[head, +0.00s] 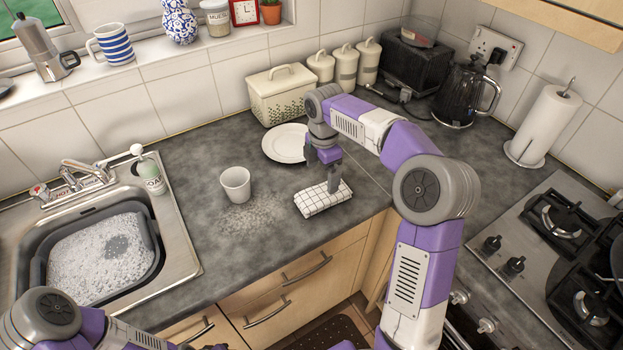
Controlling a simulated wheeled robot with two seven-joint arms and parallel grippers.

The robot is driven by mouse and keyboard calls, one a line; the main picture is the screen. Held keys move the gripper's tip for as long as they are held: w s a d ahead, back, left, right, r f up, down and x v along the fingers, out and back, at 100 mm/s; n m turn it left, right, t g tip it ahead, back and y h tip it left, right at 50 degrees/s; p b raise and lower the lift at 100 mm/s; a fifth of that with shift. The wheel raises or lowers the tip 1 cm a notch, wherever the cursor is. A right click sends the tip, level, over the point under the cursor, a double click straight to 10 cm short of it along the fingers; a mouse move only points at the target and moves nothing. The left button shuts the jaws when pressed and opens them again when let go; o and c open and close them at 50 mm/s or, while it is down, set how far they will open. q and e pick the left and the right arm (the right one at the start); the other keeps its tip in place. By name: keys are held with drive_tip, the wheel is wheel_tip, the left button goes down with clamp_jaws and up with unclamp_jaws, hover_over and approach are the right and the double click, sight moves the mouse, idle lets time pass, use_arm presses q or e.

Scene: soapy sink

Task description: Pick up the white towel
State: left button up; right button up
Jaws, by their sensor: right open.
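The white towel (316,201) is a small folded cloth with a dark grid pattern. It lies on the grey counter near the front edge, in the middle right of the head view. My right gripper (324,181) points down over the towel and is open. One finger reaches down at the towel's right part; I cannot tell whether it touches the cloth. The gripper hides part of the towel's back edge. My left arm shows at the bottom left, low in front of the sink; its gripper fingers are not clearly seen.
A white cup (236,184) stands left of the towel, beside scattered crumbs or powder on the counter (190,215). A white plate (287,143) lies behind. The sink tub (153,232) holds suds at left. A hob (520,262) lies at right. A kettle (465,93) and paper roll (545,122) stand behind.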

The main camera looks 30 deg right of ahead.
sight(324, 192)
drive_tip(key=shift+s+d+f+b, duration=0.1)
drive_tip(key=shift+s+f+b, duration=0.15)
drive_tip(key=shift+f, duration=0.5)
drive_tip(key=shift+s+f+b, duration=0.1)
drive_tip(key=shift+f+b, duration=0.25)
drive_tip(key=shift+f, duration=0.4)
wheel_tip(324, 192, down, 4)
drive_tip(key=shift+s+f+b, duration=0.1)
drive_tip(key=shift+f+b, duration=0.15)
drive_tip(key=shift+b, duration=0.7)
drive_tip(key=shift+c, duration=0.5)
drive_tip(key=c, duration=0.8)
drive_tip(key=shift+r, duration=0.1)
wheel_tip(324, 192, up, 10)
drive_tip(key=p, duration=0.3)
drive_tip(key=shift+p, duration=0.35)
